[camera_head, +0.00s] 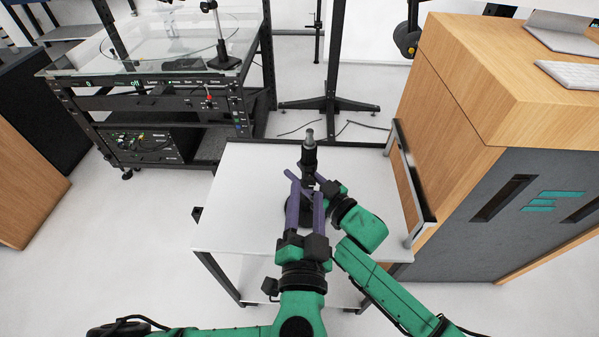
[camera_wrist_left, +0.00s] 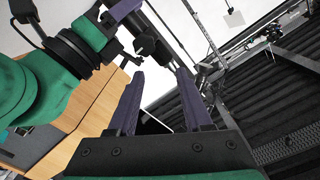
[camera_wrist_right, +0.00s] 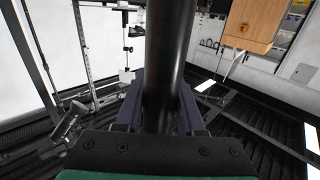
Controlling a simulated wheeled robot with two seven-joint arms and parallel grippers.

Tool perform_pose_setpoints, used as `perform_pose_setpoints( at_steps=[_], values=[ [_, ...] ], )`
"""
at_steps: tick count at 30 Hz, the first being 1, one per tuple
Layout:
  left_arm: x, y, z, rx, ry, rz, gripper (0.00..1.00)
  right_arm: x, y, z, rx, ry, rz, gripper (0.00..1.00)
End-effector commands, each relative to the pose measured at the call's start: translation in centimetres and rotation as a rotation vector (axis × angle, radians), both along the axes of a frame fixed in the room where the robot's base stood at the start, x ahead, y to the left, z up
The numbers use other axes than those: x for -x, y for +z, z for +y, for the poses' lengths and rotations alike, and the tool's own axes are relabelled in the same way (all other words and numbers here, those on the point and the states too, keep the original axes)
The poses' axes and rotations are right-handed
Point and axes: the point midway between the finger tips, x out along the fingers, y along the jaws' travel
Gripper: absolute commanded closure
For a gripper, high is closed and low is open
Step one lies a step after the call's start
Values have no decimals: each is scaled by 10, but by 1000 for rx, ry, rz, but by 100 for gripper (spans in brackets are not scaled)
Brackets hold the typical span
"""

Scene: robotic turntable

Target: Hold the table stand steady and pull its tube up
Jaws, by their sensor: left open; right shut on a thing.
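The table stand is a black post with a metal tip and a dark round base (camera_head: 296,212) on a white table. Its upper tube (camera_head: 309,156) stands upright in the head view. My right gripper (camera_head: 306,179) is shut on the black tube, which runs between its fingers in the right wrist view (camera_wrist_right: 168,50). My left gripper (camera_wrist_left: 160,76) is open; its purple fingers are apart with nothing between them. In the head view the left fingers (camera_head: 305,190) lie below the right gripper and in front of the base, hiding much of the stand's lower part.
The white table top (camera_head: 235,210) is clear around the stand. A raised metal rail (camera_head: 410,180) runs along its right side, beside a wooden cabinet (camera_head: 440,110). A black rack with a glass top (camera_head: 150,60) stands at the back left.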

Motion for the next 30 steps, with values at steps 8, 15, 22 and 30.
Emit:
perform_pose_setpoints(
  at_steps=[8, 15, 22, 30],
  values=[
    [0, 0, 0, 0, 0, 0, 50, 0, 0, 0, 0, 0, 0, 100],
    [-10, 0, 3, 145, -43, 24, 31, 0, 0, 0, 1, 0, 1, 100],
    [-31, 5, 18, 549, -184, 72, 31, 0, 0, 0, 1, 0, 1, 100],
    [-63, 11, 13, 617, -219, 71, 31, 0, 0, 0, 1, 0, 1, 100]
  ],
)
